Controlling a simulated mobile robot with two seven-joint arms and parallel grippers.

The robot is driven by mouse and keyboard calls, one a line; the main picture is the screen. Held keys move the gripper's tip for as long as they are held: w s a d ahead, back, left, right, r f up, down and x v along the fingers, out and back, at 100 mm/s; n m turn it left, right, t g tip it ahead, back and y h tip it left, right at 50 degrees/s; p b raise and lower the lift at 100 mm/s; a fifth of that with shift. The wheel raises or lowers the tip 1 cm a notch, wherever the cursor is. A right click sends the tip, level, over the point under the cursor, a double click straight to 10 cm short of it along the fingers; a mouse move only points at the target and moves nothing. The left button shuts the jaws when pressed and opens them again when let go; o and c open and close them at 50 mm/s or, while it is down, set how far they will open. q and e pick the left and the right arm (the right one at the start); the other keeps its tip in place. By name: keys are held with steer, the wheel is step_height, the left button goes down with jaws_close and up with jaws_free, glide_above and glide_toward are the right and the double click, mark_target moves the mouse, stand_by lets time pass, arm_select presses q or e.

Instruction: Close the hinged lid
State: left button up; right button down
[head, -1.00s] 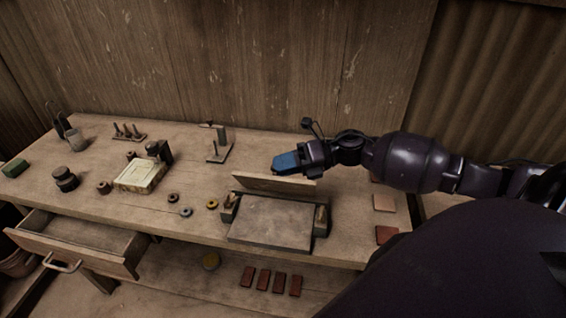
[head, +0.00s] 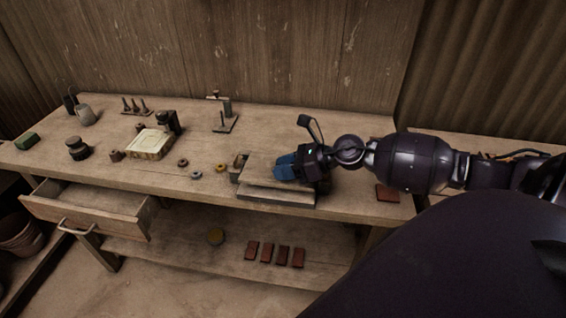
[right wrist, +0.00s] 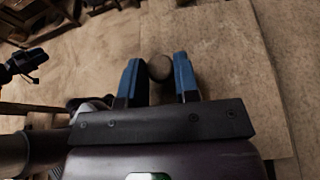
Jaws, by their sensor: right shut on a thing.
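The hinged lid (head: 262,174) of the tile press is a flat wooden panel. It lies nearly level over the press base (head: 275,197), with its front edge seeming slightly above the base. My right gripper (head: 285,168) is over the lid, its blue fingers pointing left. In the right wrist view, the fingers (right wrist: 158,80) are on either side of a round knob (right wrist: 160,67) on the lid's pale face (right wrist: 225,50), and they are shut on it. My gripper hides the right part of the lid and the right hinge side.
An open drawer (head: 92,212) juts out at the front left. Small rings (head: 196,175), a pale block (head: 150,144) and a metal stand (head: 225,118) are on the bench left of the press. Red tiles (head: 267,252) lie on the lower shelf.

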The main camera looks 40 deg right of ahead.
steer(key=shift+s+a+f+n+h, duration=0.2)
steer(key=shift+f+n, duration=0.1)
steer(key=shift+f, duration=0.15)
steer(key=shift+s+a+f+n+h, duration=0.1)
steer(key=shift+f+n+h, duration=0.15)
steer(key=shift+f, duration=0.2)
steer(key=c, duration=0.9)
jaws_free()
steer(key=shift+f+v, duration=0.2)
steer(key=shift+v, duration=5.2)
steer(key=shift+s, duration=0.1)
